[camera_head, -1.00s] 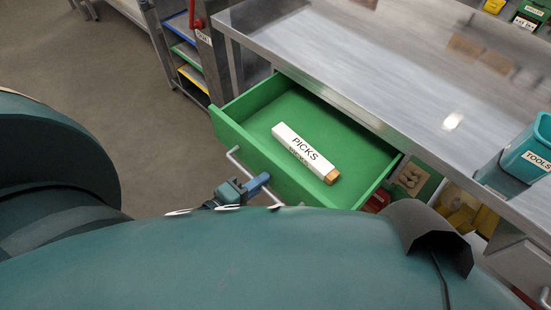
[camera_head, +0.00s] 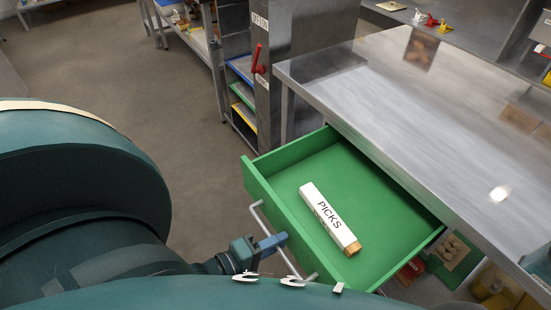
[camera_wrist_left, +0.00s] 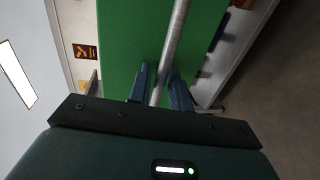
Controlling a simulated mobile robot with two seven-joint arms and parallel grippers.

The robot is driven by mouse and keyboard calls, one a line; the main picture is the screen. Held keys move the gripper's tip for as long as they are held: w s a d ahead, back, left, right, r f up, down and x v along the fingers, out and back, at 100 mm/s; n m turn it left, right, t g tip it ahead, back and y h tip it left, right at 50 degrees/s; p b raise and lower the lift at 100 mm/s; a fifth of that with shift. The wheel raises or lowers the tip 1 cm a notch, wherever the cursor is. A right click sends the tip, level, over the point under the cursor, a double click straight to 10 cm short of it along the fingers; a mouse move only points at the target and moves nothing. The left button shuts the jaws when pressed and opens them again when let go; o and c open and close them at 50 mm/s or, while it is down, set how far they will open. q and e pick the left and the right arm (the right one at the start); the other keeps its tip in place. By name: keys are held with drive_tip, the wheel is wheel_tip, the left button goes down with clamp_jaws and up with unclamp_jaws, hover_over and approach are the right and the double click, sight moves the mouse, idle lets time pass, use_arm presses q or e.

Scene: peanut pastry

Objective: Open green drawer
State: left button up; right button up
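The green drawer (camera_head: 283,213) is pulled out from under the steel table in the head view, with its inside showing. It holds a white box (camera_head: 326,214) labelled PICKS with a tan end. A grey bar handle (camera_head: 294,265) runs along the drawer front. My left gripper (camera_head: 268,244) is at the middle of this handle. In the left wrist view, the two blue fingers (camera_wrist_left: 159,88) stand on either side of the bar (camera_wrist_left: 176,40) with little gap, and appear shut on it. The green drawer front (camera_wrist_left: 130,35) lies just beyond. My right gripper is not in view.
The steel table (camera_head: 420,110) stands above and right of the drawer. A metal cabinet with a red handle (camera_head: 258,58) and coloured shelves is beyond. Yellow bins (camera_head: 498,283) sit below the table at right. Open floor (camera_head: 130,85) lies at left.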

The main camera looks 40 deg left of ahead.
use_arm(q)
drive_tip(key=shift+o, duration=0.2)
drive_tip(key=v, duration=1.3)
drive_tip(key=shift+p, duration=0.45)
drive_tip(key=shift+s, duration=0.15)
